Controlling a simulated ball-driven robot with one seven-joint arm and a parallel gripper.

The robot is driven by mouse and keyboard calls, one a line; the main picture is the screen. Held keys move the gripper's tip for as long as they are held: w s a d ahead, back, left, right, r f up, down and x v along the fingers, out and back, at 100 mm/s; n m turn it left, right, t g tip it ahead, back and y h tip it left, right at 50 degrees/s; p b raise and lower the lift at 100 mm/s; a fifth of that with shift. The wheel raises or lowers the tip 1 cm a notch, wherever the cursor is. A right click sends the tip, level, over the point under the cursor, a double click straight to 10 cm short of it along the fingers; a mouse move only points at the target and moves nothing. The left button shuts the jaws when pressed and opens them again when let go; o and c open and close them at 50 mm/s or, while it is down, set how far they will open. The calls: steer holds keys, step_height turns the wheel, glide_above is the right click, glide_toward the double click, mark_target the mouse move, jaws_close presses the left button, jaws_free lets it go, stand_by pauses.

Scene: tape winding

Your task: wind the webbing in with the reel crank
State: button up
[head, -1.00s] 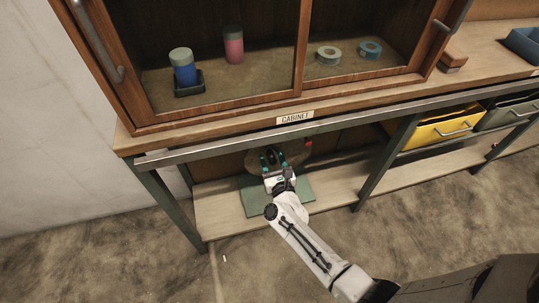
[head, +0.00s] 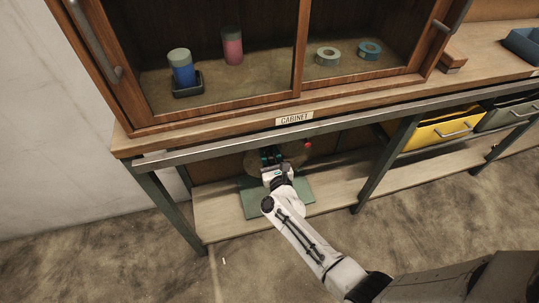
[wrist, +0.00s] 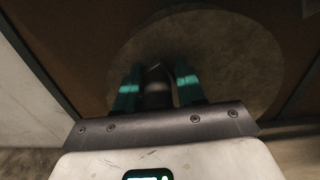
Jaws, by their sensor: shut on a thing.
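The reel is a round, brownish disc (head: 294,157) under the bench, above a green base plate (head: 252,204) on the low shelf. It fills much of the wrist view (wrist: 235,55). My gripper (head: 270,156) is in front of the disc. In the wrist view, its teal fingers (wrist: 158,84) are shut on a dark, rounded crank handle (wrist: 156,92). A small red spot (head: 308,146) shows at the disc's right edge. My gripper hides part of the disc and the crank. I cannot make out the webbing clearly.
The bench edge rail (head: 350,116) runs just above my gripper. A green leg (head: 388,160) stands to the right and another (head: 172,205) to the left. A yellow drawer (head: 440,130) is farther right. The cabinet (head: 295,119) sits above. The floor in front is open.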

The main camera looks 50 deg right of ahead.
mark_target(283, 151)
steer(key=shift+w+a, duration=0.1)
steer(key=shift+a, duration=0.1)
jaws_close()
steer(key=d+m+b, duration=0.1)
steer(key=s+d+m+b, duration=0.1)
steer(key=m+b, duration=0.1)
steer(key=s+d+r+m+b, duration=0.1)
steer(key=m, duration=0.1)
steer(key=shift+s+d, duration=0.2)
steer(key=shift+d, duration=0.05)
steer(key=shift+s+d, duration=0.1)
steer(key=shift+d, duration=0.05)
stand_by(0.4)
steer(key=o, duration=0.8)
jaws_free()
steer(key=shift+d, duration=0.1)
steer(key=shift+s, duration=0.1)
steer(key=v, duration=1)
steer(key=shift+s+a+b, duration=0.3)
